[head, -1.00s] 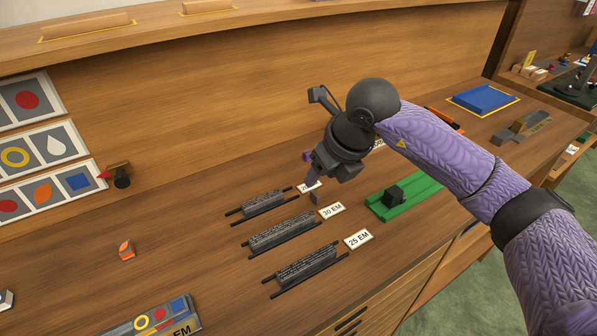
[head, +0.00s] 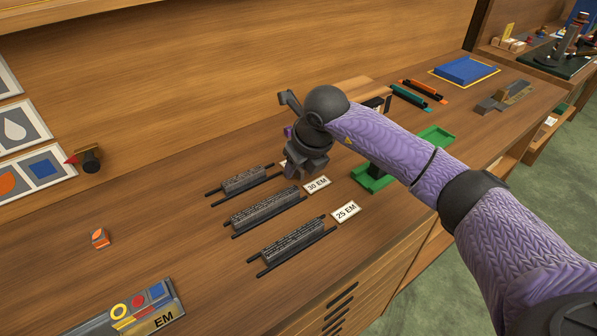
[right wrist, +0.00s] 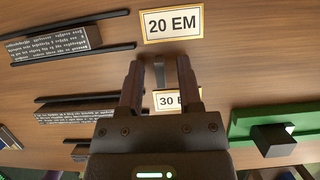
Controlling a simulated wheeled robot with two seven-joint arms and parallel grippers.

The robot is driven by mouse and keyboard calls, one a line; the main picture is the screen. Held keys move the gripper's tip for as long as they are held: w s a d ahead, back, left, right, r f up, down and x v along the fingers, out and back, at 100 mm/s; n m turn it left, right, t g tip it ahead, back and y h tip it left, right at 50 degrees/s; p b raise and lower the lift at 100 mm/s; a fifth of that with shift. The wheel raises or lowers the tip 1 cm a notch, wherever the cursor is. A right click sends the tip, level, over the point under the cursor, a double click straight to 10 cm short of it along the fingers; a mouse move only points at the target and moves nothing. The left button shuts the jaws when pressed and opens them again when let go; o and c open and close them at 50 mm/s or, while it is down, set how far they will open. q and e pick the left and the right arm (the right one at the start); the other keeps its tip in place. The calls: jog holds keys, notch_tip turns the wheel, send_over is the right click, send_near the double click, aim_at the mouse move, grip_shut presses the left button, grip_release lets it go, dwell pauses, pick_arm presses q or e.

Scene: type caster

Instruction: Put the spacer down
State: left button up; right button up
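My right gripper (right wrist: 160,85) points down at the bench, its two fingers apart in the right wrist view. In the head view my right gripper (head: 292,172) is above the far end of the type rows and hides this piece. The 20 EM label (right wrist: 171,24) lies just beyond the fingertips; the 30 EM label (right wrist: 170,98) is partly behind the gripper. My left gripper is not in view.
Three dark type lines between black rails lie nearby, including one by the 25 EM label (head: 346,212). A green tray (head: 372,183) with a dark block stands right of the gripper. An orange-faced block (head: 100,238) lies left.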

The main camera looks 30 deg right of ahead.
grip_shut()
